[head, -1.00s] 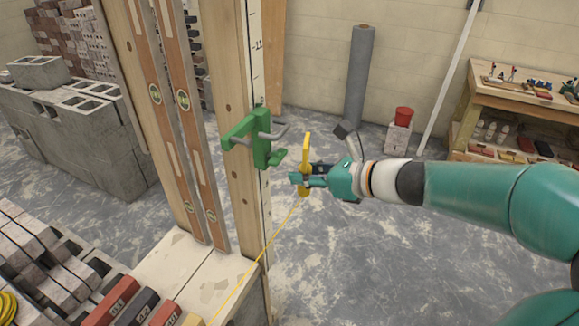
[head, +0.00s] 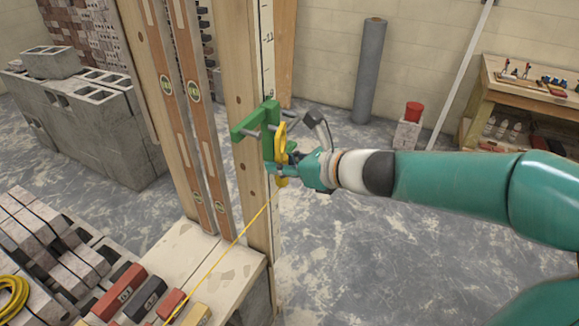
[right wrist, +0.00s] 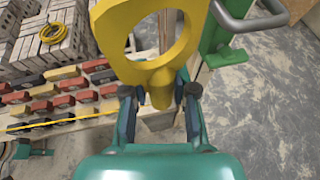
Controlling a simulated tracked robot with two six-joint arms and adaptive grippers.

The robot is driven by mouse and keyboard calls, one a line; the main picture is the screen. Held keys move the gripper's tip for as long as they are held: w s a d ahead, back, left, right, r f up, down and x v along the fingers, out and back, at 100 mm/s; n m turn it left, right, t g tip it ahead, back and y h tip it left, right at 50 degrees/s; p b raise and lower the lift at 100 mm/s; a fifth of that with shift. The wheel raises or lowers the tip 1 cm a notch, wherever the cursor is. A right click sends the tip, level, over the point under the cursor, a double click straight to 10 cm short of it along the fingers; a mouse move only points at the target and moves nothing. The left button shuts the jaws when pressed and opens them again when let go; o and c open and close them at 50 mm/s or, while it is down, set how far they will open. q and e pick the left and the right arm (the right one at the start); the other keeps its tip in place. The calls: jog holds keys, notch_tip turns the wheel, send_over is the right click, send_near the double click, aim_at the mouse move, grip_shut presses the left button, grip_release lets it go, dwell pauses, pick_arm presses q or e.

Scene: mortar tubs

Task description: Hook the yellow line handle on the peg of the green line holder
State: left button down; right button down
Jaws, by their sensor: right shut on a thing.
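The green line holder (head: 268,128) is fixed to the wooden post, with its grey peg (head: 291,115) sticking out to the right. My right gripper (head: 283,173) is shut on the stem of the yellow line handle (head: 281,143), which is upright with its ring above the fingers. In the head view the ring overlaps the holder. In the right wrist view the handle's ring (right wrist: 199,38) is open and empty in its middle, and the bent peg (right wrist: 250,22) lies just right of it. I cannot tell whether they touch.
A yellow line (head: 232,245) runs from the handle down to the lower left. Two levels (head: 190,110) stand left of the post (head: 252,190). Bricks (head: 120,285) lie at the lower left, and concrete blocks (head: 105,130) stand behind.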

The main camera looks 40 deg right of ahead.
jog(key=w+a+f+b, duration=0.1)
jog(key=w+a+b, duration=0.1)
jog(key=w, duration=0.4)
jog(key=shift+w+a+f+b, duration=0.3)
jog(key=shift+a+b, duration=0.05)
jog(key=shift+b, duration=0.05)
dwell(0.4)
dwell(0.6)
jog(key=shift+c, duration=1.3)
grip_release()
jog(key=shift+o, duration=1.3)
jog(key=shift+s, duration=0.15)
